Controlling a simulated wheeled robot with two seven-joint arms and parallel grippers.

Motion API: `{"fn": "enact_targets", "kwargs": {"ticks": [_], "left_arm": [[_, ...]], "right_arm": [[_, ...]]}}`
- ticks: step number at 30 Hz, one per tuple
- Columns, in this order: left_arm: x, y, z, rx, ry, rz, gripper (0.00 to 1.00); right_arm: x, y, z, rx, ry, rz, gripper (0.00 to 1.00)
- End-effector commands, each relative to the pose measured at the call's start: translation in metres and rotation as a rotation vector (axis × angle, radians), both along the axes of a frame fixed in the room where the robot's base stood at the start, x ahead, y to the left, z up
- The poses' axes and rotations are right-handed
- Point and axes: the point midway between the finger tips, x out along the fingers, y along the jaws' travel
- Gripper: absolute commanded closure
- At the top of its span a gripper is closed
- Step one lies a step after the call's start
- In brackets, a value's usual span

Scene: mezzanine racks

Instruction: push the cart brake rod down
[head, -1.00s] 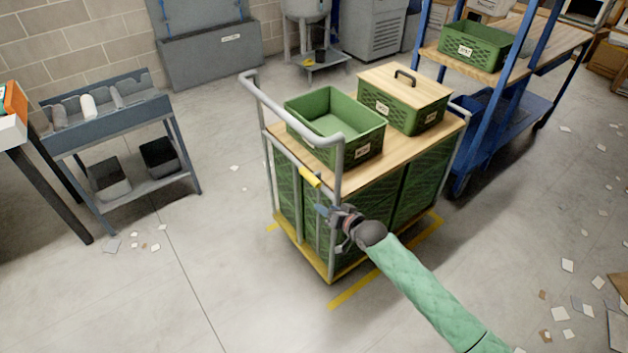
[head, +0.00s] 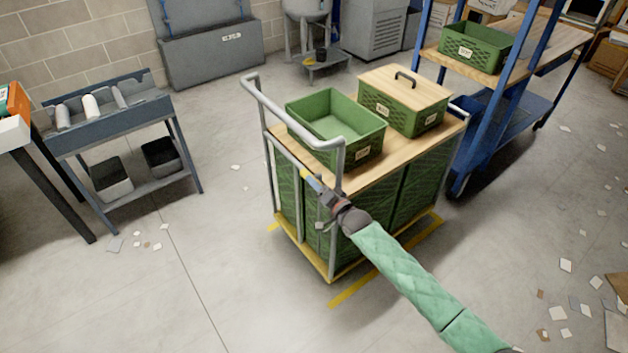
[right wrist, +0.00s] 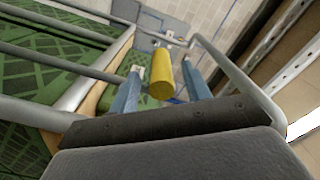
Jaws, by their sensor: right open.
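The cart (head: 400,190) has a wood top, green mesh sides and a grey tube handle frame. The brake rod's yellow grip (head: 305,174) is at the cart's handle end, partly hidden behind my right gripper (head: 314,185). In the right wrist view the yellow grip (right wrist: 160,82) stands between the two blue fingers of the gripper (right wrist: 160,68). The fingers are open, one on each side, with a gap visible at least on the right. The lower rod is hard to make out there. My left gripper is not in view.
An open green crate (head: 363,153) and a lidded crate (head: 402,108) stand on the cart. The tube handle (head: 290,117) rises close to my gripper. A blue rack (head: 480,135) stands behind on the right. The floor left of the cart is mostly clear, with scraps.

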Motion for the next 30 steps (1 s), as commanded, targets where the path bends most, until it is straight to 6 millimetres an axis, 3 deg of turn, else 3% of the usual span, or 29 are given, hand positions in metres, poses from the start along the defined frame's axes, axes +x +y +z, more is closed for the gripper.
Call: {"fn": "enact_targets", "kwargs": {"ticks": [6,15,16,23,30], "left_arm": [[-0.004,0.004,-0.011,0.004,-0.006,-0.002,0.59],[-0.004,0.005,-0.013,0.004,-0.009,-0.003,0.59],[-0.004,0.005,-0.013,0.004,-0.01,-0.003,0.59],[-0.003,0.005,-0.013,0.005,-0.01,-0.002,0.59],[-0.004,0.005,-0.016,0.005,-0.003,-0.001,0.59]], "right_arm": [[0.012,0.009,0.0,-0.001,-0.001,0.0,0.52],[0.014,0.01,0.0,-0.002,-0.001,0.0,0.52],[0.014,0.01,0.0,-0.002,-0.001,0.0,0.54],[0.014,0.01,0.0,-0.002,-0.001,0.0,0.99],[0.014,0.01,-0.004,-0.002,-0.001,0.0,1.0]]}}
